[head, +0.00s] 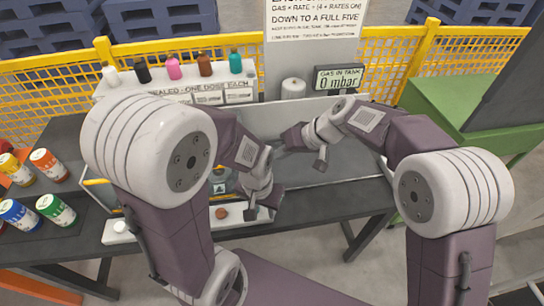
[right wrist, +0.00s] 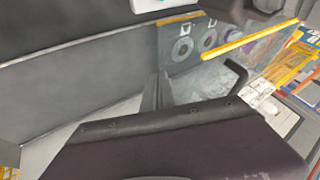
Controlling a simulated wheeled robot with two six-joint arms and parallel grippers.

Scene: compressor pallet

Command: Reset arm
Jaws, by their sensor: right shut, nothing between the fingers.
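My left gripper (head: 274,200) is the lower one in the head view, over the front part of the dark table. It is small and partly turned away, so its jaw state is unclear. My right gripper (head: 279,149) is above and a little to the right of it, pointing left over the grey tray area. It is shut and empty. The two grippers are apart. In the right wrist view the dark purple hand fills the bottom, with a grey wall and a printed panel (right wrist: 195,45) beyond it.
Several capped bottles (head: 175,68) stand on the white rack at the back left. Coloured cans (head: 57,210) stand at the left. A gauge display (head: 339,78) reads 0 mbar at the back. A green bin (head: 455,110) is at the right. The table's right part (head: 320,205) is clear.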

